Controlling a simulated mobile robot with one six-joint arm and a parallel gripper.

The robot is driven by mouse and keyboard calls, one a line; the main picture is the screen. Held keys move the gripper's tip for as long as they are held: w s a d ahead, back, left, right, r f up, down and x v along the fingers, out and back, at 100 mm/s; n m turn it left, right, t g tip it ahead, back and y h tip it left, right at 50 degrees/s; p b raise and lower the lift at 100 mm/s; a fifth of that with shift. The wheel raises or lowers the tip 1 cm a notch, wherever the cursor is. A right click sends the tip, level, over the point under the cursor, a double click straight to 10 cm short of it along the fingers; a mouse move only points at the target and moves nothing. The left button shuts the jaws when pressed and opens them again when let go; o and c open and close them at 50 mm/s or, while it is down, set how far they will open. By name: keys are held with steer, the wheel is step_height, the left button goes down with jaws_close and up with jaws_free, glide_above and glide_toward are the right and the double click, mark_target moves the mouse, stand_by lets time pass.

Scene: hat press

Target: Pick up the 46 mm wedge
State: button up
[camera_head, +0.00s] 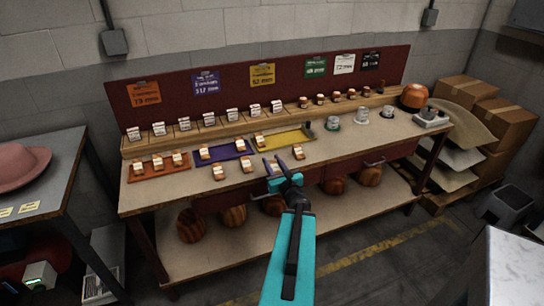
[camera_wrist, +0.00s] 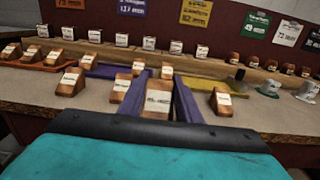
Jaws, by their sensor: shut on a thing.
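My gripper (camera_head: 275,166) reaches over the front of the workbench, with purple fingers. In the wrist view, my gripper (camera_wrist: 158,98) is shut on a wooden wedge (camera_wrist: 158,99) with a white label, which sits between the two fingers. The label is too blurred to read, so I cannot tell its size. Other loose labelled wedges are close by: one left of the fingers (camera_wrist: 120,88), one farther left (camera_wrist: 71,82) and one to the right (camera_wrist: 221,102). In the head view the held wedge is mostly hidden by the gripper.
An orange tray (camera_head: 134,178), a purple tray (camera_head: 203,161) and a yellow tray (camera_head: 304,135) hold or border wedges behind the gripper. Labelled blocks line a wooden ledge (camera_head: 190,135) at the back. Metal pieces (camera_head: 362,118) and an orange hat block (camera_head: 414,96) stand at the right.

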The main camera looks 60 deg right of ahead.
mark_target(270, 162)
steer(key=shift+s+a+r+p, duration=0.3)
steer(key=shift+s+a+p, duration=0.1)
steer(key=shift+p, duration=0.85)
steer(key=shift+s+a+p, duration=0.3)
steer(key=shift+a+p, duration=0.2)
steer(key=shift+p, duration=0.15)
steer(key=shift+s+a+p, duration=0.25)
steer(key=shift+a+p, duration=0.2)
steer(key=shift+p, duration=0.15)
steer(key=shift+f, duration=0.1)
